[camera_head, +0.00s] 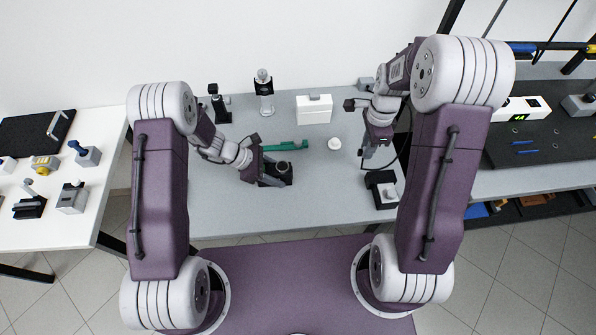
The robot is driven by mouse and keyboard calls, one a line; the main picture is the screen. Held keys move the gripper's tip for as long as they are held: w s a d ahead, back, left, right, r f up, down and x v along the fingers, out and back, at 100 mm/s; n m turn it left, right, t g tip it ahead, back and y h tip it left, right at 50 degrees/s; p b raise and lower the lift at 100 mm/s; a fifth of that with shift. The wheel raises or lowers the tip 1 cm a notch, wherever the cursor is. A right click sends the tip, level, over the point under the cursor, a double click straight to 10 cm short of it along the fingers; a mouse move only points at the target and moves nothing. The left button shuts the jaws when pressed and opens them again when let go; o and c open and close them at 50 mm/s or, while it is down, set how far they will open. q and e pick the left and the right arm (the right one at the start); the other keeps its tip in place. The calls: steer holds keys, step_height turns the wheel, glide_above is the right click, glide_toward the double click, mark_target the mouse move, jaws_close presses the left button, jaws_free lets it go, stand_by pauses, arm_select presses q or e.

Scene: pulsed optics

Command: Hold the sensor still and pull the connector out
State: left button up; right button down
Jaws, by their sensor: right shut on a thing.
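My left gripper (268,168) is low over the middle of the grey table, at a dark device with a round top (284,169), which may be the sensor. The gripper and the device are both dark, so I cannot tell whether its fingers are open or shut. My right gripper (370,148) points down over the right part of the table and is shut on a small part, apparently the connector, mostly hidden by the fingers. A thin black cable (397,152) curves beside it. The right gripper is well apart from the dark device.
A green bar (288,146), a white knob (334,143) and a white box (314,109) lie behind. Two upright posts (264,92) (219,103) stand at the back. A black block with a white part (386,197) sits at the right front. The table's front (310,215) is clear.

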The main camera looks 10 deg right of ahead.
arm_select(q)
steer(key=o, duration=1.1)
steer(key=shift+c, duration=0.2)
steer(key=shift+w+a+p, duration=0.2)
steer(key=shift+a+p, duration=0.2)
steer(key=shift+a, duration=4.1)
arm_select(e)
steer(key=shift+r, duration=0.4)
arm_select(q)
steer(key=shift+r, duration=0.1)
arm_select(e)
step_height(320, 180, up, 7)
steer(key=p, duration=0.6)
steer(key=shift+f+p, duration=0.15)
steer(key=shift+p, duration=0.25)
arm_select(q)
step_height(320, 180, up, 8)
arm_select(e)
steer(key=shift+f, duration=0.15)
